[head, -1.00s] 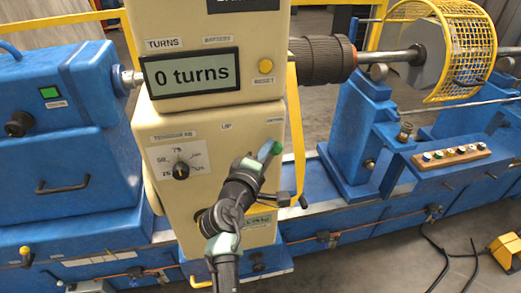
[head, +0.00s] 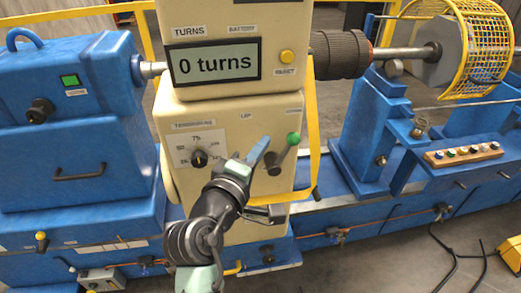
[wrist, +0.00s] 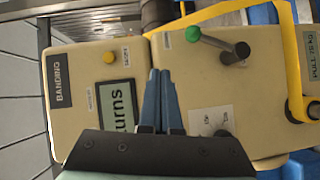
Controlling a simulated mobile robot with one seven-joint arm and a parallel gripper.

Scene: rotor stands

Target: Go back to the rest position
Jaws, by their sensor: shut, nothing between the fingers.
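My gripper (head: 259,152) is in front of the beige machine panel (head: 240,215), just left of the green-knobbed lever (head: 293,139). The lever points up and right from its dark hub and stands apart from the fingers in the wrist view. In the wrist view my gripper (wrist: 160,78) has its two blue fingers together with nothing between them. The wrist view also shows the green knob (wrist: 193,34) to the right of the fingers. My forearm covers part of the lower panel.
The display (head: 215,64) reads "0 turns", with a yellow reset button (head: 287,56) at its right. The dial (head: 199,158) is left of my gripper. A yellow strap (head: 313,130) hangs at the right. Blue machine stands (head: 372,130) flank the panel.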

